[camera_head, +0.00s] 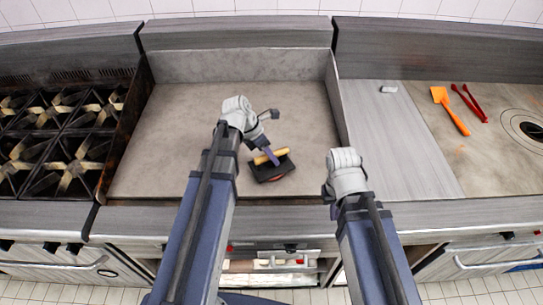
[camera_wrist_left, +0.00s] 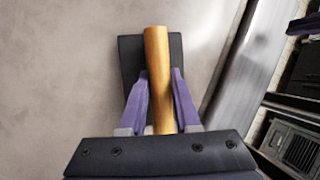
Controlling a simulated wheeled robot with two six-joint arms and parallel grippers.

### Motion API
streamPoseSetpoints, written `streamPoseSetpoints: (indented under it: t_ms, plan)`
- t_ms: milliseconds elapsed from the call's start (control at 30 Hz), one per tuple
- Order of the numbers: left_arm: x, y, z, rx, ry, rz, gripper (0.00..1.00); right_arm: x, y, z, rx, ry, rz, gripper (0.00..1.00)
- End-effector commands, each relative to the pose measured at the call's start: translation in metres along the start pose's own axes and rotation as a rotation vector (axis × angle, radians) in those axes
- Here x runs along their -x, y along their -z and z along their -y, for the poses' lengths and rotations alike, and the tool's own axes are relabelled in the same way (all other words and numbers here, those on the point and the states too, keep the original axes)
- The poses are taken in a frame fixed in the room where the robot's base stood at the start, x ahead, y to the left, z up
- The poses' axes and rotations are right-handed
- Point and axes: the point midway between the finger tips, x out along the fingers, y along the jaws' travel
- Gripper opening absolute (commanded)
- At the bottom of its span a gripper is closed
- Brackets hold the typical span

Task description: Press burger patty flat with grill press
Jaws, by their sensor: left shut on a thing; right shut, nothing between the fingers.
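The grill press is a dark rectangular plate (camera_head: 284,170) with a wooden handle (camera_head: 271,156). It sits low over the front middle of the griddle (camera_head: 180,130). My left gripper (camera_head: 268,154) is shut on the handle from above. In the left wrist view, the purple fingers of my left gripper (camera_wrist_left: 159,90) stand on both sides of the handle (camera_wrist_left: 156,55), with the dark plate (camera_wrist_left: 130,60) below. A thin reddish-brown edge of the burger patty (camera_head: 277,180) shows under the plate's front; the press covers the rest. My right arm's wrist shows at the griddle's front right; its fingers are hidden.
Burners (camera_head: 55,130) lie left of the griddle. A steel counter (camera_head: 400,140) on the right carries a small grey block (camera_head: 388,89). Farther right are an orange spatula (camera_head: 452,112) and red tongs (camera_head: 469,104). Raised walls bound the griddle; its left and back surface is clear.

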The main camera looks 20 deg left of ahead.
Motion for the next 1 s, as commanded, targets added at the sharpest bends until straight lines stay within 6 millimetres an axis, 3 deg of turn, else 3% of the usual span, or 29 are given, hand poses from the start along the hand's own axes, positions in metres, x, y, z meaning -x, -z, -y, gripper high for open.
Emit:
streamPoseSetpoints:
  t_ms: [433, 1000]
  plan:
    - [0.002, 0.001, 0.001, -0.001, -0.001, -0.006, 0.0, 0.003, 0.0, 0.0, 0.0, 0.0, 0.0, 0.0]
    - [0.036, -0.015, 0.008, 0.0, 0.0, 0.0, 0.0, 0.04, -0.002, -0.004, 0.001, 0.0, 0.0, 0.0]
